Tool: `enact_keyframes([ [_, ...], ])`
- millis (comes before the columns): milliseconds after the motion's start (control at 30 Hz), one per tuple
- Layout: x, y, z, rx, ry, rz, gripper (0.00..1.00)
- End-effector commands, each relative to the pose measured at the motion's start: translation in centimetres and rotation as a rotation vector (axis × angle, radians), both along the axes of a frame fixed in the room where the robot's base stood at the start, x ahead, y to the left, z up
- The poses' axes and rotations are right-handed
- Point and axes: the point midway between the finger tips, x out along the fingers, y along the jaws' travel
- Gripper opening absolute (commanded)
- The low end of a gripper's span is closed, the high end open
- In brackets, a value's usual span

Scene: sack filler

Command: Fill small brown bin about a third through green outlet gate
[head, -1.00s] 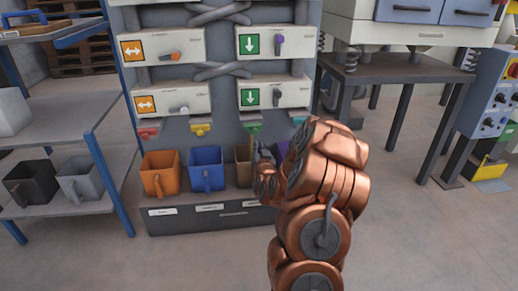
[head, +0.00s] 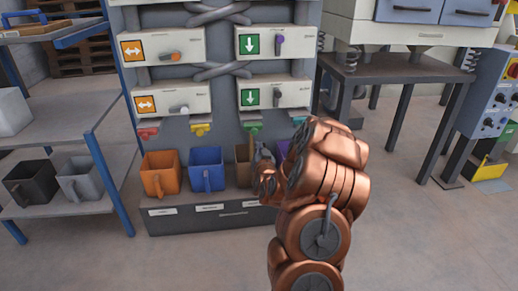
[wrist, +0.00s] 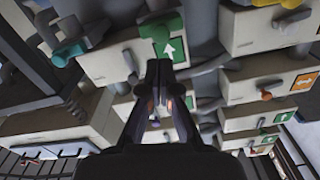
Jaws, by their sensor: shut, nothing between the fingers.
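The brown bin (head: 242,172) stands on the machine's lower ledge, right of the blue bin, and is partly hidden by my arm and gripper. I cannot see its contents. My gripper (head: 257,150) is in front of the bin and just below the gate. The wrist view shows its two fingers (wrist: 159,68) together, with nothing between them. I cannot tell whether the fingers touch the gate or whether material flows.
An orange bin (head: 161,174) and a blue bin (head: 206,170) stand to the left, and a purple one (head: 281,150) is mostly hidden to the right. Red (head: 148,132) and yellow (head: 200,129) gates hang above. A shelf (head: 75,205) stands at left.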

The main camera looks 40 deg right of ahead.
Motion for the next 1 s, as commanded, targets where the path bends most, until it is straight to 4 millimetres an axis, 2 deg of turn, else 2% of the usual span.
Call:
enact_keyframes([
  [267,0.7,-0.4,0.0,-0.001,0.0,0.001,0.0],
  [700,4.7,-2.8,-0.2,-0.001,0.0,0.001,0.0],
  [1000,4.9,-2.9,-0.1,0.0,0.0,0.0,0.0],
])
